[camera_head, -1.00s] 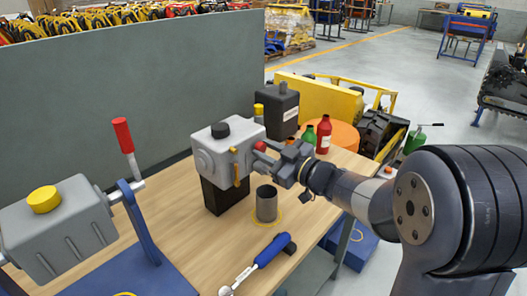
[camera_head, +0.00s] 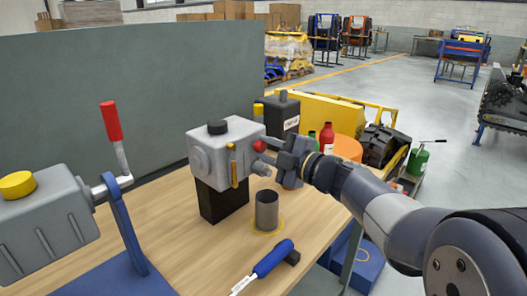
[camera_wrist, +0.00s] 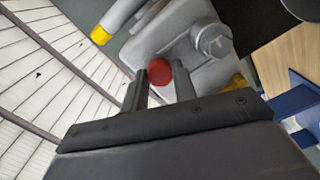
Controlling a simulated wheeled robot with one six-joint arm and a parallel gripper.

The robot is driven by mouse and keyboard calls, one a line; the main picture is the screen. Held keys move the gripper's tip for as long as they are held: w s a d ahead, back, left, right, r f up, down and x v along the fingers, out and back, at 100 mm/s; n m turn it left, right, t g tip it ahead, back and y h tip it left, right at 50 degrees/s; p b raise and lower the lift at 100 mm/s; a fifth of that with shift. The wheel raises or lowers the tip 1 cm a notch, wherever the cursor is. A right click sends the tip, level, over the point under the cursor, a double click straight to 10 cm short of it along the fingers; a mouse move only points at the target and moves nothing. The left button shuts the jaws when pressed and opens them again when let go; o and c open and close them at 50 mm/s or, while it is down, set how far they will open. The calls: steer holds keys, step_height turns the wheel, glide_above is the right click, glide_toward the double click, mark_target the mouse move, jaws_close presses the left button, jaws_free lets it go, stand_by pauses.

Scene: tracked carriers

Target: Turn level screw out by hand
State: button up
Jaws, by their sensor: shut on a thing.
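The grey gear housing (camera_head: 222,153) stands on a black block (camera_head: 222,202) on the wooden bench. A red round screw head (camera_head: 259,146), which I take for the level screw, sits on its right-hand face. My gripper (camera_head: 267,156) reaches in from the right at that face. In the wrist view the red screw head (camera_wrist: 159,72) lies between my two fingertips (camera_wrist: 161,82), and the fingers are shut on it. A grey hex bolt (camera_wrist: 212,41) shows beside it on the housing. The screw's shank is hidden.
A metal cup (camera_head: 267,212) stands on the bench below my gripper, with a blue-handled tool (camera_head: 272,258) in front. A grey crank unit with a red handle (camera_head: 111,121) is at left. Red (camera_head: 326,138) and green bottles and a black container (camera_head: 279,116) stand behind.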

steer(key=shift+f+n+b, duration=0.25)
steer(key=shift+n+b, duration=0.25)
steer(key=shift+b, duration=0.2)
steer(key=n+b, duration=0.3)
steer(key=n, duration=0.1)
steer(key=shift+f+b, duration=0.1)
steer(key=shift+b, duration=0.3)
steer(key=n+b, duration=0.2)
steer(key=shift+n, duration=0.3)
steer(key=shift+r+n+b, duration=0.3)
steer(key=shift+n+b, duration=0.3)
steer(key=shift+n, duration=0.4)
steer(key=o, duration=0.8)
